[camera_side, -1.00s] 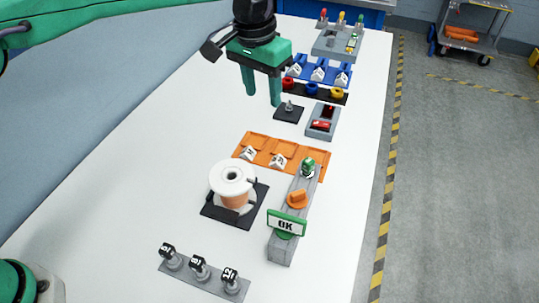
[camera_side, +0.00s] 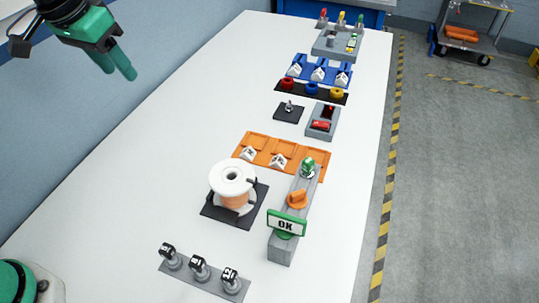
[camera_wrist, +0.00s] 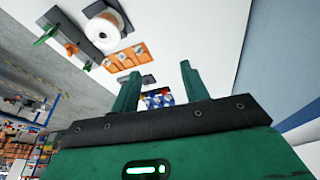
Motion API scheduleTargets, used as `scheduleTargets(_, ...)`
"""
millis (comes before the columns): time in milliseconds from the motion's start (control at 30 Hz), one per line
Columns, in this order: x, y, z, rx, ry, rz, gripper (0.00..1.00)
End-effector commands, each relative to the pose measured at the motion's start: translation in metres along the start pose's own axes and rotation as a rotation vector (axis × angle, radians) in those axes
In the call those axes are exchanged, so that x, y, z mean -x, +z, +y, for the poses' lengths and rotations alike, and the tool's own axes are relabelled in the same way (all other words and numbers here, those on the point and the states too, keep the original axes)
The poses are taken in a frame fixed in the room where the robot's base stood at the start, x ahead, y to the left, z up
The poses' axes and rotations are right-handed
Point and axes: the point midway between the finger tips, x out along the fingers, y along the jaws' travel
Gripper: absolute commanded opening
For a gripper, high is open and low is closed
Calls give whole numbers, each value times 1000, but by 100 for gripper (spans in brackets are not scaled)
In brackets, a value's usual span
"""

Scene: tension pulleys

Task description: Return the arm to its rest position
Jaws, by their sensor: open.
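My gripper (camera_side: 118,68) is green and hangs at the upper left of the side view, well above the table and off toward its left edge. Its two fingers are apart with nothing between them. In the wrist view the two green fingers (camera_wrist: 157,83) also stand apart and empty. The white table (camera_side: 130,190) lies below and to the right of it. My gripper touches nothing.
A copper-wire spool (camera_side: 232,186) sits on a black base. Beside it are a grey rail with an OK sign (camera_side: 286,224), an orange tray (camera_side: 312,160) and a rack of black-topped posts (camera_side: 200,272). A blue tray (camera_side: 320,70) stands farther back. The table's left side is clear.

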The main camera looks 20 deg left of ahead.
Motion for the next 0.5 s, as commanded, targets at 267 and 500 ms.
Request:
scheduleTargets(267, 9, 59, -37, 47, -26, 67, 45)
scheduleTargets(500, 5, 112, -60, 83, -54, 122, 45)
